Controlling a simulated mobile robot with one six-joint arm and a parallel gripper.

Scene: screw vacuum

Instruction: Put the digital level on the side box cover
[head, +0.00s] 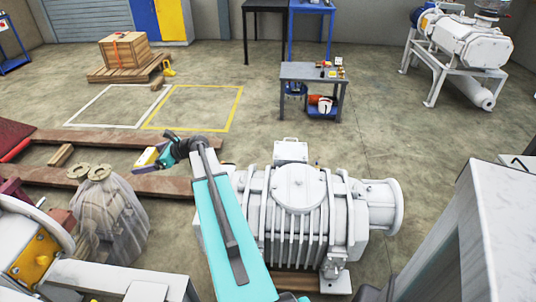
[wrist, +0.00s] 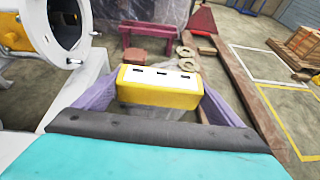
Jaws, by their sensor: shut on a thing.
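The digital level, a yellow block with a white face and dark slots, shows in the wrist view (wrist: 160,85) and small in the head view (head: 147,157). My gripper (wrist: 160,98) is shut on it, with a purple finger at each end. In the head view my gripper (head: 156,161) holds it in the air left of the white ribbed pump (head: 300,212). A small pale box (head: 291,150) stands at the pump's far side; its flat top may be the side box cover, but I cannot tell for sure.
A plastic-wrapped bundle (head: 110,215) and wooden beams (head: 90,180) lie at left. Another machine (head: 30,240) stands at the near left. A grey metal frame (head: 490,220) rises at the right. A grey tool table (head: 314,74) stands beyond the pump, with open floor around it.

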